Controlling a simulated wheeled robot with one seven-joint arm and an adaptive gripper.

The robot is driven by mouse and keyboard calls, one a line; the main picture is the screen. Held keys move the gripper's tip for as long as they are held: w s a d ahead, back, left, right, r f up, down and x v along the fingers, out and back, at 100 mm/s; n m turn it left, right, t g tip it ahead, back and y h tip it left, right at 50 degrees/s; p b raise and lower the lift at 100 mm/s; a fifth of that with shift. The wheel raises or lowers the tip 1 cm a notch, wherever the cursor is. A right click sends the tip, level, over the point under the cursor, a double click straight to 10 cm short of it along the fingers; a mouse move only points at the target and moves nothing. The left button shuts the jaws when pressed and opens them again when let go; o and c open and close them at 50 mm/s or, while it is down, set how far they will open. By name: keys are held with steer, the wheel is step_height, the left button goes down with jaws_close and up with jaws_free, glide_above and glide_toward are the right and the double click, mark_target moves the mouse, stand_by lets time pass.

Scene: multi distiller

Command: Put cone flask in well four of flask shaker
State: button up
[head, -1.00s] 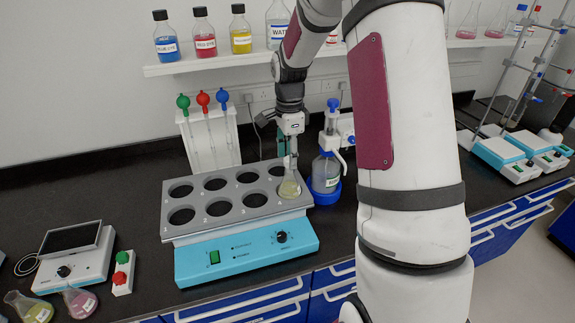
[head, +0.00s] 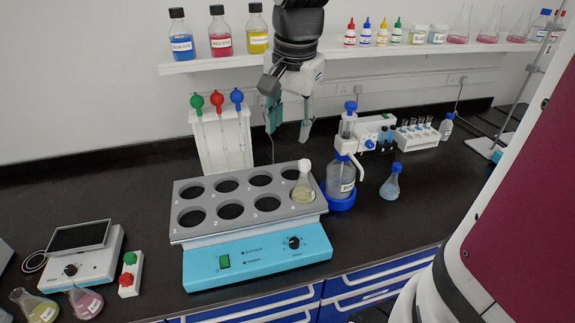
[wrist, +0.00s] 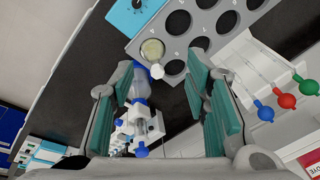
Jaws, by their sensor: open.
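The cone flask (head: 303,188), with pale yellow liquid and a white stopper, stands upright in the front-row well at the right end of the grey flask shaker (head: 244,234). It also shows in the wrist view (wrist: 151,49); the number by its well is too small to read surely. The shaker's other wells look empty. My gripper (head: 290,128) is open and empty, raised above and behind the flask, apart from it. In the wrist view its teal fingers (wrist: 160,72) are spread wide with the stopper beyond them.
A bottle with a dispenser pump (head: 341,176) stands just right of the shaker. A pipette stand (head: 222,142) is behind it. A blue-capped flask (head: 391,183) stands further right. A bottle shelf (head: 215,65) runs along the wall near my gripper. Two flasks (head: 85,302) (head: 36,306) sit front left.

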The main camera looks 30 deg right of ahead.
steer(key=s+a+n+t, duration=0.1)
steer(key=s+a+n, duration=0.3)
steer(key=s+n, duration=0.2)
steer(key=s+a+r+n+t, duration=0.1)
steer(key=s+a+n+t, duration=0.1)
steer(key=s+a+n, duration=0.2)
steer(key=s+n, duration=0.2)
steer(key=s, duration=0.2)
steer(key=shift+s+r+y, duration=0.2)
steer(key=shift+y, duration=0.1)
steer(key=shift+a, duration=0.1)
